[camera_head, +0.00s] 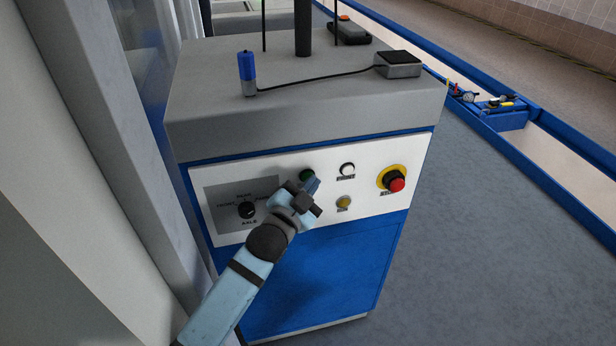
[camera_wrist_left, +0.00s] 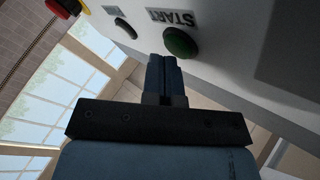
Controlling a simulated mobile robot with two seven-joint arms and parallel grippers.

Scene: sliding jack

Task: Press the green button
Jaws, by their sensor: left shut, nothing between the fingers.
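The green button (camera_head: 307,175) is on the white control panel (camera_head: 378,162) on the front of the blue and grey cabinet. My left gripper (camera_head: 312,186) is shut and empty, with its fingertips just below and right of the button in the head view, partly covering it. In the left wrist view the green button (camera_wrist_left: 180,42) sits beside a START label, and the shut fingertips of my left gripper (camera_wrist_left: 164,58) are just below and left of it. A small gap shows there; I cannot tell whether they touch. My right gripper is in neither view.
The panel also has a white button (camera_head: 347,169), a yellow button (camera_head: 343,202), a red stop button (camera_head: 396,184) on a yellow ring, and a black selector knob (camera_head: 246,210). A grey wall stands close on the left. Open floor (camera_head: 480,230) lies to the right.

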